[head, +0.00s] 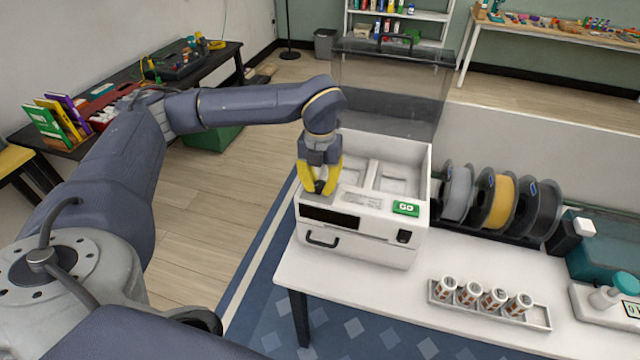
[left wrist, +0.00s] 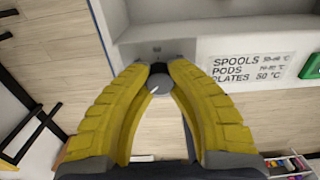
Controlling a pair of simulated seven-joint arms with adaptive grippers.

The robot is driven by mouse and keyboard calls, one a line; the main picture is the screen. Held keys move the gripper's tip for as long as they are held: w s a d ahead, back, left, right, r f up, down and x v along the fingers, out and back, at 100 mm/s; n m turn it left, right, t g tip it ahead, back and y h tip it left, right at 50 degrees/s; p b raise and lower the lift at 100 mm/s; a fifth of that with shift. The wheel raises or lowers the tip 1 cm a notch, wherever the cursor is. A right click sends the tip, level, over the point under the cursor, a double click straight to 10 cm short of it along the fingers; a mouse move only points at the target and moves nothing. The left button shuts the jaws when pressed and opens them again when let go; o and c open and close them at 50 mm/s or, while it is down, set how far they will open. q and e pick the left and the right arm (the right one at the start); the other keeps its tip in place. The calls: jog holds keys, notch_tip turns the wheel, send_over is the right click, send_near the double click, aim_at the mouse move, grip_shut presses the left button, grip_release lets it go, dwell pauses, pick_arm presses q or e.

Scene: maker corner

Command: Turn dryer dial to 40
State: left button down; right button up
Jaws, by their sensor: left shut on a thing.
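The white filament dryer (head: 375,235) stands on the white table with its clear lid raised. My left gripper (head: 319,190) comes down on the dryer's front left top edge, its yellow fingers closed around the dial. In the left wrist view the dark round dial (left wrist: 159,84) sits between the fingertips, with a short white pointer mark on it. The dial's scale numbers cannot be read. A label (left wrist: 262,67) beside it lists spools, pods and plates with temperatures; plates reads 50 °C. My right gripper is not in view.
The green GO button (head: 406,208) is on the dryer's top right of the label. The raised lid (head: 390,90) stands behind. Filament spools (head: 495,200) stand in a rack to the right. A tray of several small labelled containers (head: 490,303) lies in front of them.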

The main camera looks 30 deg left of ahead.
aim_at(320, 184)
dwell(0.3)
pick_arm(q)
jog(key=c, duration=1.1)
grip_release()
jog(key=shift+o, duration=0.2)
notch_tip(320, 184, up, 12)
